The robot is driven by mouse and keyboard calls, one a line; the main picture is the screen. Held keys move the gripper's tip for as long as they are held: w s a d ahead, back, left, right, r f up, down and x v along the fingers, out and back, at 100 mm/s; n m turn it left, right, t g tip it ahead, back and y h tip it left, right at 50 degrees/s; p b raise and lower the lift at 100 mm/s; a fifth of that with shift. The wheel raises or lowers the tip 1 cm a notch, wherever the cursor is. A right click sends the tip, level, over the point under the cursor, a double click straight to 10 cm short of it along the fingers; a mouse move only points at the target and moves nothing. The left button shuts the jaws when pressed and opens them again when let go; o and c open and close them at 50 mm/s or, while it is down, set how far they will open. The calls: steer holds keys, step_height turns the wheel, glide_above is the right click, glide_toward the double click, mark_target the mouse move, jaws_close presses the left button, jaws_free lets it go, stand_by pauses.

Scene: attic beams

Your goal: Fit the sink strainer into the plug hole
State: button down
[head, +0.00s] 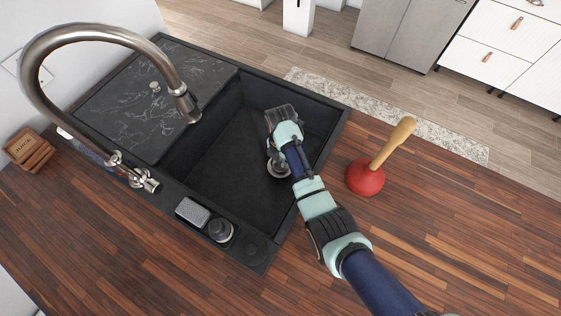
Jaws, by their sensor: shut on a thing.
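My gripper (273,151) reaches down into the black sink basin (220,150) from the right. It is shut on the sink strainer, a small metallic piece that is mostly hidden by the fingers and wrist. Right below the fingertips, a round silver rim (279,170) shows at the plug hole on the basin floor. My wrist covers part of it. The strainer is at or just above the plug hole; I cannot tell whether it touches or sits in it.
A curved steel tap (98,32) arches over the left side of the sink. A red plunger (366,177) with a wooden handle stands on the counter right of my arm. A sponge (192,211) and a round dark item (220,230) sit on the sink's near rim. Wooden coasters (28,150) lie far left.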

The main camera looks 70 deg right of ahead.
steer(key=shift+f, duration=1.15)
steer(key=shift+f, duration=0.2)
steer(key=c, duration=1.1)
jaws_free()
steer(key=shift+o, duration=0.2)
step_height(320, 180, up, 12)
steer(key=shift+r+p, duration=0.25)
steer(key=shift+p, duration=0.45)
